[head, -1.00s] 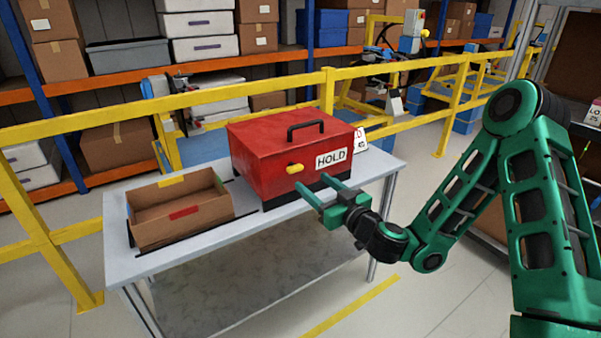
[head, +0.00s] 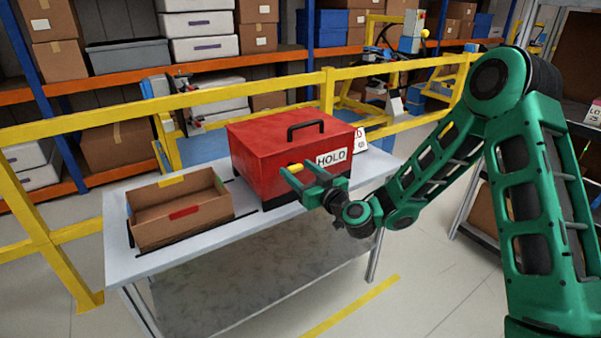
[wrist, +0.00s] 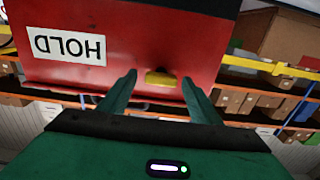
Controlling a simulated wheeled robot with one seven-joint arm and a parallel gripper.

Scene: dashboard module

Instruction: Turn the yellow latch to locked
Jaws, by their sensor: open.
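The yellow latch (head: 295,168) is on the front face of the red box (head: 262,160), left of the white HOLD label (head: 331,158). My gripper (head: 300,172) is in front of that face, its two green fingers pointing at the latch. In the wrist view, which shows the box upside down, the latch (wrist: 161,78) lies between the open fingers (wrist: 160,88), nearer the right one, with space on both sides. The latch looks roughly horizontal. Whether the fingers touch the box face I cannot tell. In the head view they partly cover the latch.
The red box has a black handle (head: 306,127) on its lid and stands on a grey table (head: 180,255). An open cardboard box (head: 150,238) with a red label is to its left. A yellow railing (head: 230,93) runs behind the table.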

